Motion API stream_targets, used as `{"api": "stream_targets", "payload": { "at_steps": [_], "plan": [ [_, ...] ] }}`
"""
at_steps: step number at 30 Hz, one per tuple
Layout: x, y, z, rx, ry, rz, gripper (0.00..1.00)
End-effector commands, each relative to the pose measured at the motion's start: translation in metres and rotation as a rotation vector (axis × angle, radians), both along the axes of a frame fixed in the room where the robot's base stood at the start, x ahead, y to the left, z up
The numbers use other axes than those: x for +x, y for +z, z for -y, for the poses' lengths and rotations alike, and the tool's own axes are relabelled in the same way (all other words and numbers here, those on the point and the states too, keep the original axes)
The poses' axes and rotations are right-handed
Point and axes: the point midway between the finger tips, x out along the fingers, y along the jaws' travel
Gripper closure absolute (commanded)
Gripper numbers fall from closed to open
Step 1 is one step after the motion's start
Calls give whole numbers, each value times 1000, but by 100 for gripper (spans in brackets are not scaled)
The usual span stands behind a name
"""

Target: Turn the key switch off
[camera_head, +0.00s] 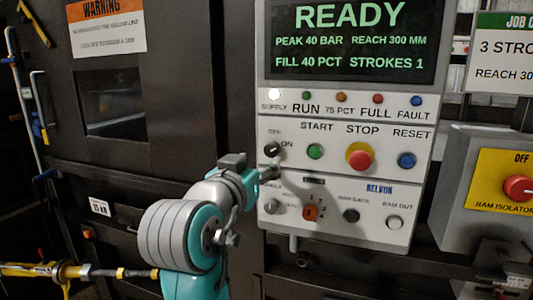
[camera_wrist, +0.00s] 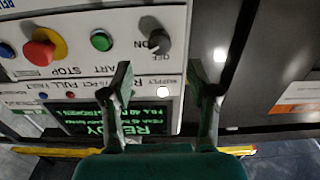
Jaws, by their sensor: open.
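The key switch (camera_head: 271,149) is a small dark knob marked OFF and ON, at the left of the light grey control panel (camera_head: 424,232), beside the green start button. In the wrist view, which shows the panel upside down, the key switch (camera_wrist: 153,38) is at upper middle, marked OFF and ON. Its exact turned position is hard to tell. My gripper (camera_head: 266,173) is just below the key switch in the head view. In the wrist view my gripper (camera_wrist: 161,80) has its two fingers apart, nothing between them, and the knob lies beyond the fingertips, not touched.
The green start button (camera_head: 315,151), red stop button (camera_head: 360,157) and blue reset button (camera_head: 406,160) sit right of the switch. An orange selector (camera_head: 310,213) is below. The screen (camera_head: 350,40) reads READY. A yellow-backed isolator (camera_head: 517,189) stands far right.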

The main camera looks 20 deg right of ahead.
Motion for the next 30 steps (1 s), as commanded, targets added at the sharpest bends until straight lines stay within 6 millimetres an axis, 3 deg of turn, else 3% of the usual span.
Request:
{"api": "stream_targets", "payload": {
  "at_steps": [12,26,30],
  "plan": [
    [54,0,40,-1,-2,1,40],
    [63,0,46,0,0,0,40],
    [63,0,46,0,0,0,73]
  ]
}}
